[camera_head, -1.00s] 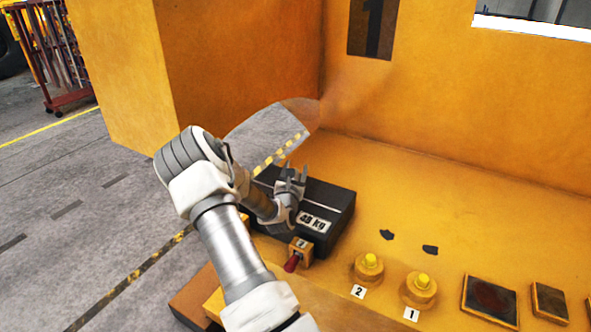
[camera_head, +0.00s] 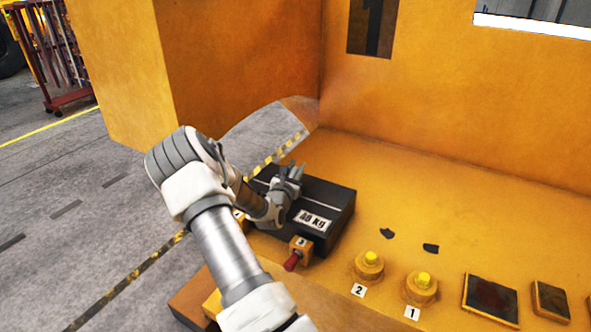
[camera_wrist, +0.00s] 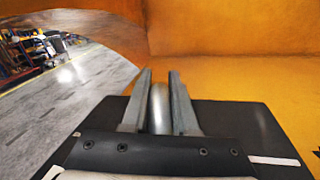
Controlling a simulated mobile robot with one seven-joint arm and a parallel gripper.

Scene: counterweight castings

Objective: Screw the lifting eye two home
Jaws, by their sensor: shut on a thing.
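The dark casting (camera_head: 335,205) with a white kg label lies on the yellow surface, left of centre in the head view. It also shows in the wrist view (camera_wrist: 255,125), spreading out under my gripper. My gripper (camera_head: 293,170) is over the casting's top, with its fingers leaning up and right. In the wrist view my gripper (camera_wrist: 160,82) is shut on a rounded grey metal piece, the lifting eye (camera_wrist: 160,110), which stands between the two fingers. Its foot and thread are hidden, so I cannot tell how deep it sits.
Two yellow-capped bosses, labelled 2 (camera_head: 369,266) and 1 (camera_head: 420,288), are to the right. A high yellow wall (camera_head: 450,120) rises behind. Grey floor lies to the left.

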